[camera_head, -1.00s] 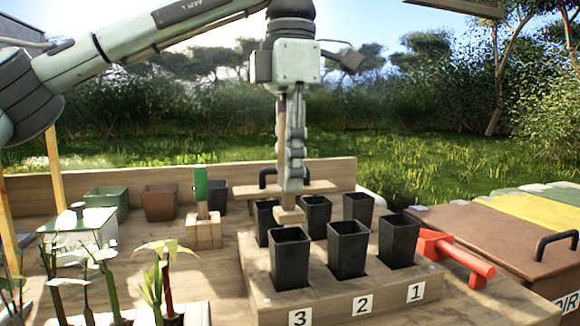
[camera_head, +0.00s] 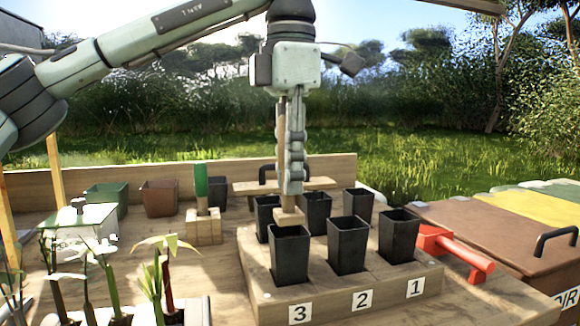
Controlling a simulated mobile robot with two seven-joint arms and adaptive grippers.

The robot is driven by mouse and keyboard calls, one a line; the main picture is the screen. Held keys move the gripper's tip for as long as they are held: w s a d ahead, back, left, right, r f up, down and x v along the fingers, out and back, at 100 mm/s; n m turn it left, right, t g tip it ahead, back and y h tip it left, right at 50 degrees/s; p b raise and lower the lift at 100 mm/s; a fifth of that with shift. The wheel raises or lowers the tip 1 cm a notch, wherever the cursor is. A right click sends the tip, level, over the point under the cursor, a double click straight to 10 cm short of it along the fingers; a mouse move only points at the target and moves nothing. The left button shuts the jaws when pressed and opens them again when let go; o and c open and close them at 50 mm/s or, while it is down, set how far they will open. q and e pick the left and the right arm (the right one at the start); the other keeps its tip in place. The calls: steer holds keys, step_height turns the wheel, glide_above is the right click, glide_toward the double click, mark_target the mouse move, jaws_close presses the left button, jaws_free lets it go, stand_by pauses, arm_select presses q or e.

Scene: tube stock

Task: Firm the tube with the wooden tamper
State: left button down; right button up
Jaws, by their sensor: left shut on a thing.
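My left gripper (camera_head: 291,178) points down and is shut on the wooden tamper, whose pale shaft (camera_head: 282,125) rises beside the fingers. The tamper's square foot (camera_head: 290,217) is at the mouth of the black tube over label 3 (camera_head: 289,258). I cannot tell whether the foot is just above the rim or slightly inside. The tube stands upright in the wooden rack (camera_head: 335,287); its inside is hidden. My right gripper is out of view.
Black tubes over labels 2 (camera_head: 348,246) and 1 (camera_head: 398,237) stand alongside, with several behind. A red tool (camera_head: 455,250) lies right of the rack. A green-handled tool (camera_head: 201,180) stands in a wooden block (camera_head: 203,228). Seedlings (camera_head: 110,270) are at front left.

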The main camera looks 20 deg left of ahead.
mark_target(290, 212)
arm_select(q)
steer(key=shift+f, duration=0.4)
steer(key=shift+f+b, duration=0.6)
steer(key=shift+f, duration=0.1)
steer(key=shift+f, duration=0.8)
stand_by(2.3)
steer(key=shift+r, duration=0.1)
step_height(290, 212, up, 6)
steer(key=p, duration=0.5)
steer(key=shift+p, duration=0.35)
steer(key=shift+r, duration=2.5)
